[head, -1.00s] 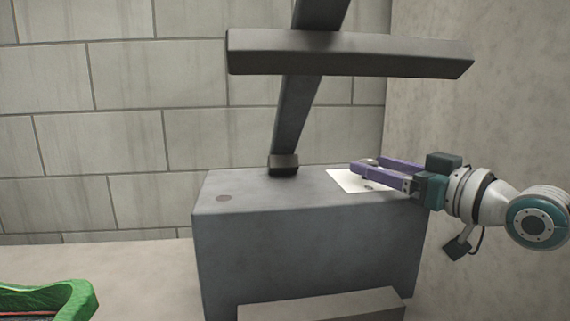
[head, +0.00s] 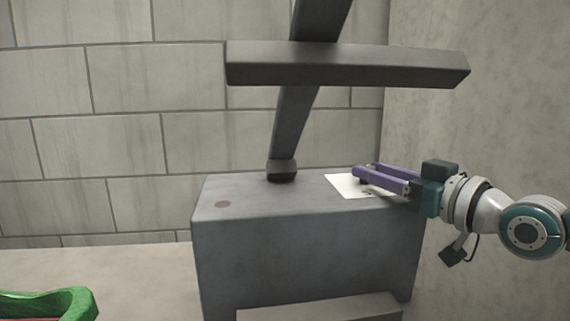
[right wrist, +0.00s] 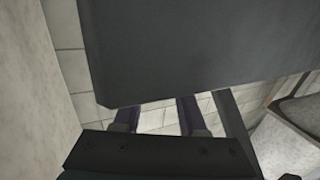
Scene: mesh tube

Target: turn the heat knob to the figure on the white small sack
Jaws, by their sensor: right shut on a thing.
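A white plate (head: 346,186) lies on the right part of the grey block's top (head: 260,197). My right gripper (head: 364,170) reaches in from the right, its purple fingers over the plate. It is shut on the heat knob, which the fingers mostly hide; a small dark part (head: 362,181) shows under the fingertips. I cannot read any figures or the knob's setting. In the right wrist view the two fingers (right wrist: 158,112) run under a large dark surface, and the knob is not visible. The white small sack and my left gripper are not in view.
A dark slanted post (head: 296,120) with a crossbar (head: 345,64) rises behind the block. A wall (head: 480,110) is close on the right. A green-rimmed container (head: 65,300) is at the lower left.

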